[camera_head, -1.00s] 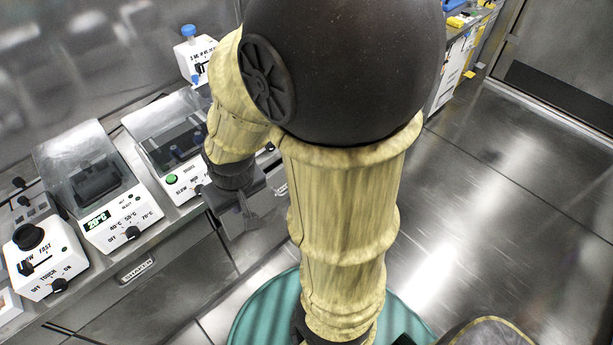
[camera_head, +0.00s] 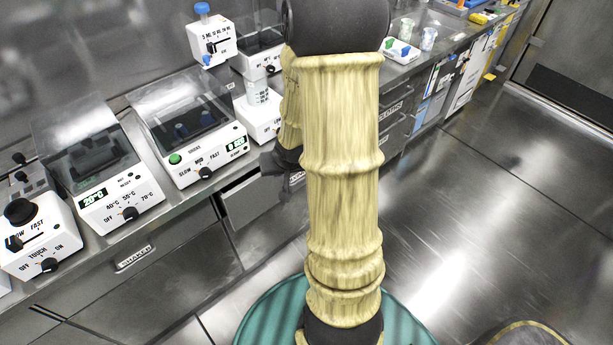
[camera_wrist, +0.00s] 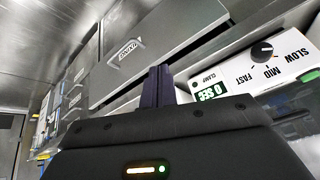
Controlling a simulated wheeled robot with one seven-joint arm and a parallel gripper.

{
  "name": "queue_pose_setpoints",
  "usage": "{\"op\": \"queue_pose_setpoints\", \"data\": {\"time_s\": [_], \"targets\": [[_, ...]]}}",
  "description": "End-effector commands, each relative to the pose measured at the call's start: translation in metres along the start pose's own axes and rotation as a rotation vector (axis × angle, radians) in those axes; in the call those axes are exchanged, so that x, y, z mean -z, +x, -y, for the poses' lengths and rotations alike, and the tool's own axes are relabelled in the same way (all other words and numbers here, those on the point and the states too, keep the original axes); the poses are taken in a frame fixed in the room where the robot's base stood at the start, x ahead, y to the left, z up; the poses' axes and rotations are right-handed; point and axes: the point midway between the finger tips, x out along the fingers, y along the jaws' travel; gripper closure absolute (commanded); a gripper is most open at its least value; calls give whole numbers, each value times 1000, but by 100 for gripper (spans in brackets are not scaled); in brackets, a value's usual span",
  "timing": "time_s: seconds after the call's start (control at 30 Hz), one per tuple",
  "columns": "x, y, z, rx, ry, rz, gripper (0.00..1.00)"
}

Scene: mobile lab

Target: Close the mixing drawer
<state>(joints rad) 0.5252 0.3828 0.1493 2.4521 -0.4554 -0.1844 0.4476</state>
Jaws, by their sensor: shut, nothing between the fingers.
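A grey metal drawer (camera_head: 258,204) below the counter stands partly open in the head view, its front out from the cabinet face and a dark gap along its top. Its label is hidden there. My gripper (camera_head: 287,186) is at the right end of this drawer, partly hidden behind my arm. In the wrist view my gripper's dark fingers (camera_wrist: 158,86) are together and empty, close to a grey drawer front (camera_wrist: 165,35) with a labelled handle. I cannot tell whether the fingers touch the drawer.
A timer device (camera_head: 190,128) with a clear lid stands on the counter above the drawer. A heater (camera_head: 100,180) and a white knobbed device (camera_head: 38,232) stand to its left. The shaker drawer (camera_head: 135,262) looks shut. More cabinets line the right.

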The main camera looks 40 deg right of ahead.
Motion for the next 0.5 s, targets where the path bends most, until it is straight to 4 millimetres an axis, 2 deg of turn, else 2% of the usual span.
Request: {"op": "queue_pose_setpoints", "data": {"time_s": [0.03,0.2,0.4,0.5], "targets": [[-6,29,-17,22,58,-19,100],[-8,85,-55,143,239,-108,100],[-18,136,-97,342,486,-219,100],[-25,153,-118,461,619,-280,100]]}}
